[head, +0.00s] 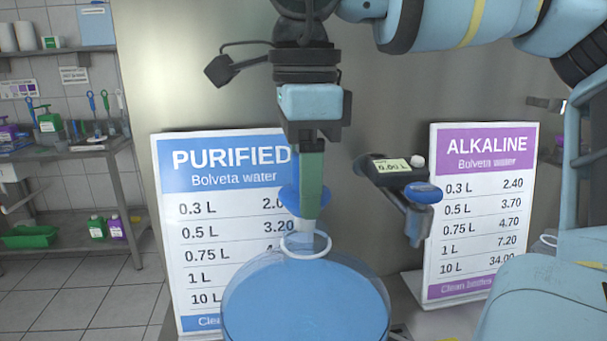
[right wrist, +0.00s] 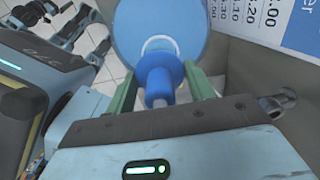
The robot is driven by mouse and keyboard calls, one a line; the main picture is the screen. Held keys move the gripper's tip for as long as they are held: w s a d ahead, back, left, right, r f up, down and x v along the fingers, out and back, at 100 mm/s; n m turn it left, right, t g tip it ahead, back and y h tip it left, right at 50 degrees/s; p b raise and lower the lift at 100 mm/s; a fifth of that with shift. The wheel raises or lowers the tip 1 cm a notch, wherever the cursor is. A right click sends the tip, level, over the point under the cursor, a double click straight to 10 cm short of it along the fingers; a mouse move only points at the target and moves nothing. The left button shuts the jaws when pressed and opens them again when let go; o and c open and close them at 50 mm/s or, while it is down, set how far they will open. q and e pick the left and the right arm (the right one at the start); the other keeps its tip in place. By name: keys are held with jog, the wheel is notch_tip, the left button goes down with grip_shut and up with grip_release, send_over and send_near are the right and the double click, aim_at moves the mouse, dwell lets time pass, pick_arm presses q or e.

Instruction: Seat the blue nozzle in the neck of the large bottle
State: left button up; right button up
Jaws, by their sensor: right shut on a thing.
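The large bottle (head: 305,305) is a clear round vessel with blue contents and a white ring around its neck (head: 306,244). The blue nozzle (head: 290,199) has a wide blue flange and a pale lower end. My right gripper (head: 311,190), with green fingers, is shut on it and holds it roughly upright over the neck. The pale end overlaps the neck's mouth in the head view; I cannot tell how deep it reaches. In the right wrist view the nozzle (right wrist: 158,85) lies between the fingers, with the bottle (right wrist: 180,18) beyond. My left gripper is not seen.
A tap with a small display (head: 391,167) and blue knob (head: 424,193) juts from the wall to the right of the nozzle. The purified sign (head: 190,240) stands behind the bottle, the alkaline sign (head: 480,215) at right. A rack (head: 70,150) stands far left.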

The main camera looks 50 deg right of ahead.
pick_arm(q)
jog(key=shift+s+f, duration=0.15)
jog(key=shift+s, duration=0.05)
pick_arm(e)
jog(key=shift+f, duration=0.3)
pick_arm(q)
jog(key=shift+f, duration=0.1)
pick_arm(e)
jog(key=shift+f, duration=0.15)
dwell(0.4)
jog(key=shift+f+b, duration=0.75)
jog(key=shift+f, duration=0.2)
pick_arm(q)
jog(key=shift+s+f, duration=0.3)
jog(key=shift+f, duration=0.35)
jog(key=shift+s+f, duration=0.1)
pick_arm(e)
jog(key=shift+f, duration=0.15)
jog(key=shift+f, duration=0.3)
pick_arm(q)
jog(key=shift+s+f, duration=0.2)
